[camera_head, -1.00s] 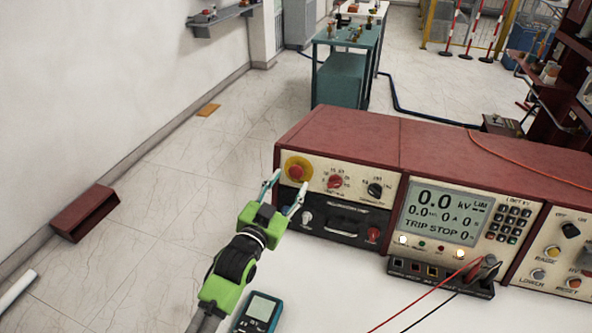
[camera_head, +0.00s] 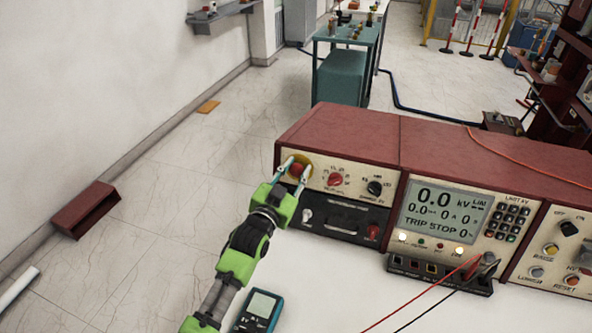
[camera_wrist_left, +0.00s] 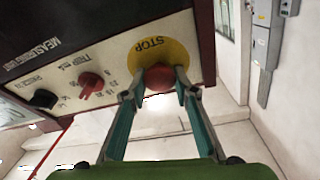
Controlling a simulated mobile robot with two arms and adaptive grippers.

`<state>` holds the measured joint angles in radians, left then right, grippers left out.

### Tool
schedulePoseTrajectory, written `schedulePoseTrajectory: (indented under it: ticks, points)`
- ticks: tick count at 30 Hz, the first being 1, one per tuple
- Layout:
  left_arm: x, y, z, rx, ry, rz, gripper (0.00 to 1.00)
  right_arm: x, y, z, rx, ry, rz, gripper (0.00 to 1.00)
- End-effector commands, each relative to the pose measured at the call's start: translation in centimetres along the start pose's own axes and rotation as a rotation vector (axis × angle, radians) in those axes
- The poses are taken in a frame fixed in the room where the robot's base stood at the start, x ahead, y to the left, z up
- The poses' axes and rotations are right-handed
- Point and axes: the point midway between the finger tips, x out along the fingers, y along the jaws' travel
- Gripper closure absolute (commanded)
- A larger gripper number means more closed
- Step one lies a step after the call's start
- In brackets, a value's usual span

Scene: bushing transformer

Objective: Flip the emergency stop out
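The emergency stop is a red round button (camera_head: 296,170) on a yellow disc at the upper left of the console front. In the left wrist view, the red button (camera_wrist_left: 159,79) sits below the word STOP on its yellow disc (camera_wrist_left: 150,54). My left gripper (camera_head: 295,168) is at the button, with one finger on each side. In the left wrist view, the fingertips (camera_wrist_left: 161,82) are drawn in close against the button's sides; exact contact is hard to see. My right gripper is not in view.
The red-topped console (camera_head: 350,132) has a red knob (camera_head: 335,180) and a black knob (camera_head: 375,188) right of the stop. A handheld meter (camera_head: 260,306) lies on the white table (camera_head: 330,290) near my left arm. Red and black leads run across the table.

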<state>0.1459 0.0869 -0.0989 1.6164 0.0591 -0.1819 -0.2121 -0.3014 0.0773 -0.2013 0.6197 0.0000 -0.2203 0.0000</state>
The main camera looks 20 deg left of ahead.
Motion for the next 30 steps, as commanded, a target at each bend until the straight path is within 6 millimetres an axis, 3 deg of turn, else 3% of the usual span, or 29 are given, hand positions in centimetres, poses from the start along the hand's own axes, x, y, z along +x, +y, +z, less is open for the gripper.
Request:
schedulePoseTrajectory:
  ticks: [7,15,16,18,30]
  points:
    - [-0.5,-0.1,-0.5,0.001,-0.002,0.001,1.0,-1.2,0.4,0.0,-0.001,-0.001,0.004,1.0]
    - [-0.6,0.0,-0.2,0.001,-0.001,0.002,1.0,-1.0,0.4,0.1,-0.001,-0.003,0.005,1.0]
    - [-0.6,0.0,-0.2,0.001,-0.002,0.002,0.68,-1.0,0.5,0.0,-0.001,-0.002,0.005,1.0]
    - [-0.6,0.0,-0.2,0.0,-0.002,0.002,0.55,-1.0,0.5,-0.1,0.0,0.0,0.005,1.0]
    - [-1.0,0.0,-0.2,0.0,-0.001,0.001,0.55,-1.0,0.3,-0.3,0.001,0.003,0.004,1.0]
